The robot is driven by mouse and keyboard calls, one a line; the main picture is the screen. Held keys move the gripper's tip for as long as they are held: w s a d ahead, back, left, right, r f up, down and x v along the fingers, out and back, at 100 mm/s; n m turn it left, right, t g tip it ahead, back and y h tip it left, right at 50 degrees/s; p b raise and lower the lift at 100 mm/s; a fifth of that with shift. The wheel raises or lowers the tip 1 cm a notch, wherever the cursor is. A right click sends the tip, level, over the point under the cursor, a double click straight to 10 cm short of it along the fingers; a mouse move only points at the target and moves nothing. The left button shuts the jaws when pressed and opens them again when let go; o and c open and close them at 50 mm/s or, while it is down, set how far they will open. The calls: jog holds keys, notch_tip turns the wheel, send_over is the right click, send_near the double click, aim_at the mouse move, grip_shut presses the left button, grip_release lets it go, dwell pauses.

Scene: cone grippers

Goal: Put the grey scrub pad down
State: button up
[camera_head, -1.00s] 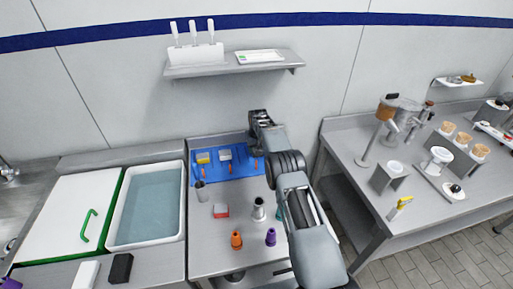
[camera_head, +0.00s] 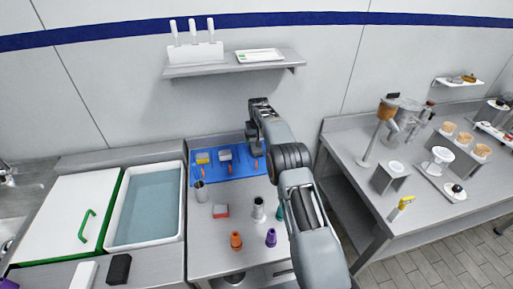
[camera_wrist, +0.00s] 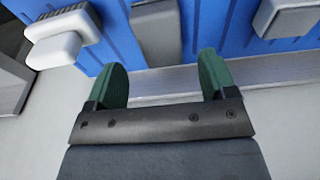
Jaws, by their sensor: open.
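The grey scrub pad (camera_wrist: 156,35) appears to be the dark grey block in the wrist view. It rests against a blue ribbed surface, beyond and between my fingertips, with a gap on each side. My gripper (camera_wrist: 163,68) is open, with two green fingers and nothing held between them. In the head view, my gripper (camera_head: 258,104) is raised at the back of the middle table, over the right end of the blue mat (camera_head: 232,173). My arm covers part of that end, so I cannot clearly make out the pad there.
A white block (camera_wrist: 60,36) and a paler grey block (camera_wrist: 288,16) flank the pad. A grey cup (camera_head: 200,192), red-grey block (camera_head: 221,211), and orange (camera_head: 236,241) and purple (camera_head: 271,237) cones stand in front. A wall shelf (camera_head: 235,64) is above. A water basin (camera_head: 143,208) is left.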

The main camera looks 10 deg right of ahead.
aim_at(257, 149)
jog(key=s+r, duration=0.4)
jog(key=r, duration=0.4)
jog(key=s+r, duration=0.4)
jog(key=r, duration=0.4)
jog(key=s+r+t, duration=0.1)
jog(key=s+r, duration=0.4)
jog(key=s, duration=0.7)
jog(key=s+f+t, duration=0.1)
jog(key=s+f, duration=0.2)
jog(key=s, duration=0.8)
jog(key=s+a+f, duration=0.1)
jog(key=s+f, duration=0.2)
jog(key=s, duration=0.8)
jog(key=shift+a+t, duration=0.15)
jog(key=shift+t, duration=0.25)
